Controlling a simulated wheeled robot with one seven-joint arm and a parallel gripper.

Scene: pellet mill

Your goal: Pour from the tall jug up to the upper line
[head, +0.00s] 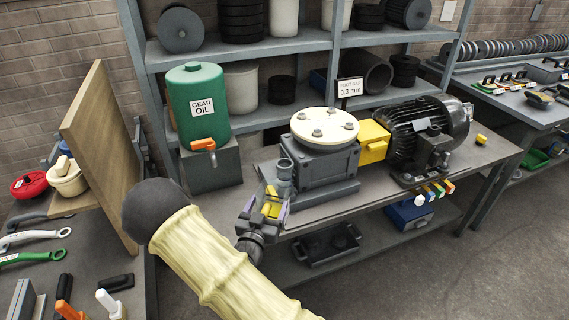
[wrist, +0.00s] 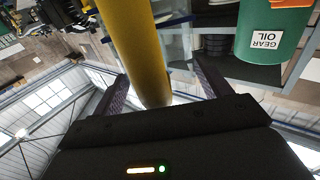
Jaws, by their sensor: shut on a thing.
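My gripper (head: 270,203) is at the near left edge of the middle bench, shut on a yellow cylindrical piece (wrist: 143,50). In the wrist view this piece stands between the two dark fingers and runs out of the top of the picture. In the head view only short yellow parts show between the fingers. A small grey cylinder (head: 285,170) stands just above the fingers, in front of the grey gearbox (head: 322,170). I cannot tell if it belongs to the held thing. I cannot make out a whole tall jug, a liquid level or an upper line.
A green GEAR OIL drum (head: 197,105) with an orange tap stands behind left; it also shows upside down in the wrist view (wrist: 270,30). A black motor (head: 425,125) is right of the gearbox. A wooden board (head: 100,150) stands left. Colored tabs line the bench's front edge.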

